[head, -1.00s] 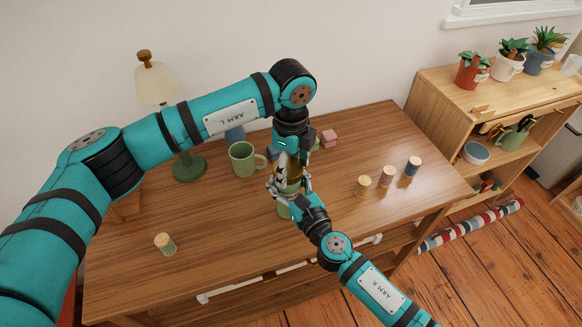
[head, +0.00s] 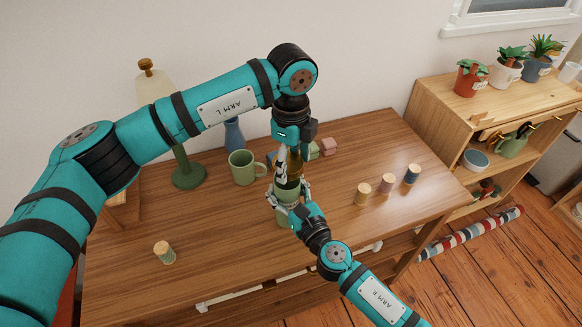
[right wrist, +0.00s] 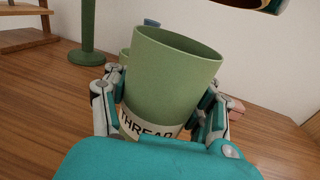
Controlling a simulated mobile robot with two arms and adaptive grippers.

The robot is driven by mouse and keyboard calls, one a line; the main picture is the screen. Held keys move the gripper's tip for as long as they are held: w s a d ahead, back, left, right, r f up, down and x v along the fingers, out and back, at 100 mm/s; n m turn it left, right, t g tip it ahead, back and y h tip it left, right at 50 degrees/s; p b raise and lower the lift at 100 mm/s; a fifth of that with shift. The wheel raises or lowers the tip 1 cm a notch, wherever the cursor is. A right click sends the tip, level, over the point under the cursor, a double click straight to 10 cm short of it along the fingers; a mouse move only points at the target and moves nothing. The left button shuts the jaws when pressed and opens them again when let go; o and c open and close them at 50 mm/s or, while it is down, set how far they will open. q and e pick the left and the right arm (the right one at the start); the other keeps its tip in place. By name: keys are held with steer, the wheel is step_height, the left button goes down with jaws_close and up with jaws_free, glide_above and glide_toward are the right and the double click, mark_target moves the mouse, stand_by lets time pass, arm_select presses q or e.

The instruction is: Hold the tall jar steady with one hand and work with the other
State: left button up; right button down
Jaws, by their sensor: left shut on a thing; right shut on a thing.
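My left gripper (head: 288,177) points down above the jar, shut on an amber-brown piece that looks like a lid (head: 294,163). A dark, gold-edged part of this piece (right wrist: 262,5) shows above and apart from the jar's rim. The jar's inside is hidden.
A green mug (head: 242,167) and a lamp (head: 188,175) stand left of the jar. Wooden-topped spools stand at right (head: 387,184) and front left (head: 164,252). Small blocks (head: 328,147) and a blue vase (head: 234,135) are behind.

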steer(key=shift+c, duration=1.6)
jaws_free()
steer(key=shift+d, duration=0.1)
